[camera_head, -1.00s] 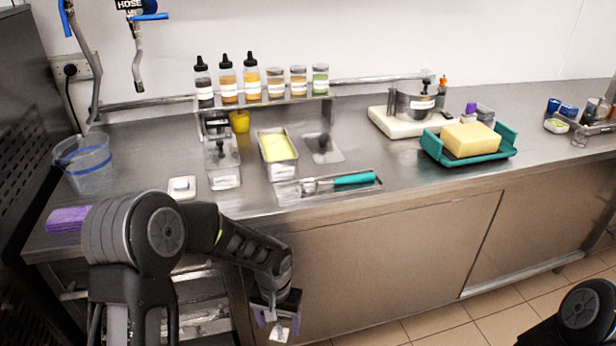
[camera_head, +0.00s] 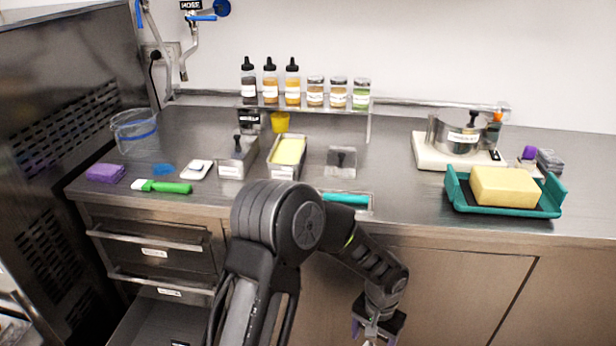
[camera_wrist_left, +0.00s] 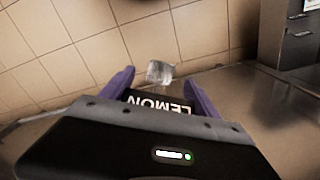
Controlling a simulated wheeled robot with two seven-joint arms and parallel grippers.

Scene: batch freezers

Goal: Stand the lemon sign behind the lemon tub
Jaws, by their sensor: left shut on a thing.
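The lemon tub, a metal tub (camera_head: 283,172) with yellow contents, stands on the steel counter behind my left arm in the head view. My left gripper (camera_head: 376,334) hangs low in front of the counter's cabinet doors, at the bottom edge of the head view. In the left wrist view my left gripper (camera_wrist_left: 158,95) is shut on the lemon sign (camera_wrist_left: 158,106), a black plate with white LEMON lettering, upside down there. A pale, clear piece shows just beyond the sign; I cannot tell whether it belongs to it. My right gripper is not in view.
A lidded metal tub (camera_head: 238,160) stands left of the lemon tub and a flat steel lid (camera_head: 342,170) lies right. A yellow cup (camera_head: 280,122) and a bottle shelf (camera_head: 305,107) are behind. A teal-handled tool (camera_head: 345,200) lies in front. A teal tray (camera_head: 505,208) is right.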

